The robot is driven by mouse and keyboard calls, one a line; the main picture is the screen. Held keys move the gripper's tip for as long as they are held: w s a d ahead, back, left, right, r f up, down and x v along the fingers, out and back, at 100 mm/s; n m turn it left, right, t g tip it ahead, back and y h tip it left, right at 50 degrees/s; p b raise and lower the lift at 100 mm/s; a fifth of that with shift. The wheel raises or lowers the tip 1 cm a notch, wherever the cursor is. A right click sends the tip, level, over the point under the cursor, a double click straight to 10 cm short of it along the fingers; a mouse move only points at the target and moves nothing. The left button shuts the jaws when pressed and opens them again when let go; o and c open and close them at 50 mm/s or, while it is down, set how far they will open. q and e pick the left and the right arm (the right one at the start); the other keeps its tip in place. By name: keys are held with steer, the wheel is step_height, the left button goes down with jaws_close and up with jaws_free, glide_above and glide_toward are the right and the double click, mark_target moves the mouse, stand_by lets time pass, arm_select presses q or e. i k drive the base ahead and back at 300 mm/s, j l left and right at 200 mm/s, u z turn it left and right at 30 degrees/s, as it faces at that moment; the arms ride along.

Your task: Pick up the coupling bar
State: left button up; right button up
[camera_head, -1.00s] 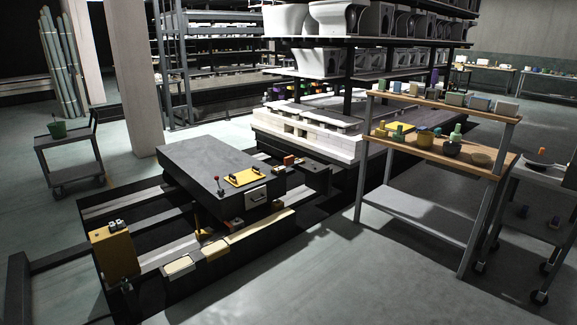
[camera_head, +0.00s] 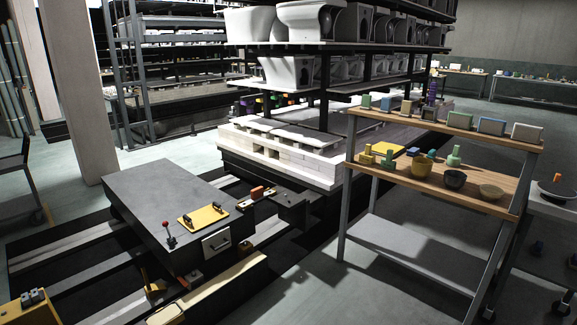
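I cannot tell for certain which thing is the coupling bar. A short pale bar-like piece (camera_head: 246,203) with an orange block (camera_head: 257,192) on it lies at the far right end of the dark flat-topped transfer car (camera_head: 150,190), close to a dark block (camera_head: 290,207) below the kiln car. A yellow plate (camera_head: 203,216) with two black handles lies on the transfer car's top. A red-knobbed lever (camera_head: 170,238) stands at its near edge. Neither of my grippers is in view.
The loaded kiln car (camera_head: 280,150) stands behind. A wooden-shelved rack (camera_head: 440,175) with pots and blocks stands at right, a cart (camera_head: 553,205) beside it. Rails and a dark pit lie around the transfer car. Grey floor (camera_head: 330,285) at front centre is clear.

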mark_target(257, 194)
steer(key=i, duration=0.8)
steer(key=i+l+u, duration=0.15)
steer(key=i, duration=1.5)
